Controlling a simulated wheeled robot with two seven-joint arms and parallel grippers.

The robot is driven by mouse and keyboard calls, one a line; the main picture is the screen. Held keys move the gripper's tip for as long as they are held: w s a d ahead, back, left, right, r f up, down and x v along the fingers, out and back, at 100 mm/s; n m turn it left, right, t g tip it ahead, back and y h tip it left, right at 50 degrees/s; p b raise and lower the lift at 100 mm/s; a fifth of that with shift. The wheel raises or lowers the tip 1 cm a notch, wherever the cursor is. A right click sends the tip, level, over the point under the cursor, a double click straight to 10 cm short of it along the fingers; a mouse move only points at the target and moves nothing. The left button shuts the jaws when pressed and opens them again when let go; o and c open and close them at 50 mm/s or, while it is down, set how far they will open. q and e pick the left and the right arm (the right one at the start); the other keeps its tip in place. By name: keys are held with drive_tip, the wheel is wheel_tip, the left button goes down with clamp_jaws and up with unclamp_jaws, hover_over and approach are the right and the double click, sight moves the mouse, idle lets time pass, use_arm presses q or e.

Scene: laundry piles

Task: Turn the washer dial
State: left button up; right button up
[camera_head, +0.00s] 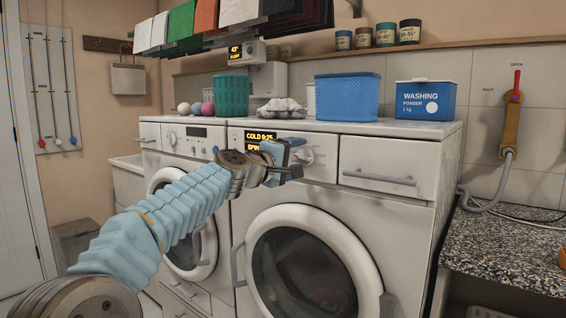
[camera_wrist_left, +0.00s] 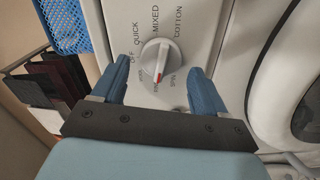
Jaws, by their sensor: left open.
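The washer dial (camera_wrist_left: 155,58) is a white round knob with a grip ridge on the front panel of the right-hand washer (camera_head: 410,222). Its red mark points down in the left wrist view, towards the small labels beside SPIN. OFF, QUICK, MIXED and COTTON are printed around it. In the head view the dial (camera_head: 304,156) shows partly behind my left gripper (camera_head: 291,159). The left gripper is open, its blue fingers (camera_wrist_left: 159,69) either side of the dial in the wrist view. I cannot tell whether they touch it. My right gripper is not in view.
The washer's display (camera_head: 259,141) reads COLD 0:25 and SPIN, partly hidden by my gripper. A drawer handle (camera_head: 379,178) sticks out right of the dial. A blue basket (camera_head: 347,97) and washing powder box (camera_head: 425,100) stand on top. A second machine (camera_head: 190,140) is at left.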

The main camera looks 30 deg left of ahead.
use_arm(q)
drive_tip(key=s+a+b, duration=0.1)
drive_tip(key=s+b, duration=0.1)
drive_tip(key=s, duration=1.1)
drive_tip(key=shift+s+b, duration=0.15)
drive_tip(key=shift+b, duration=0.25)
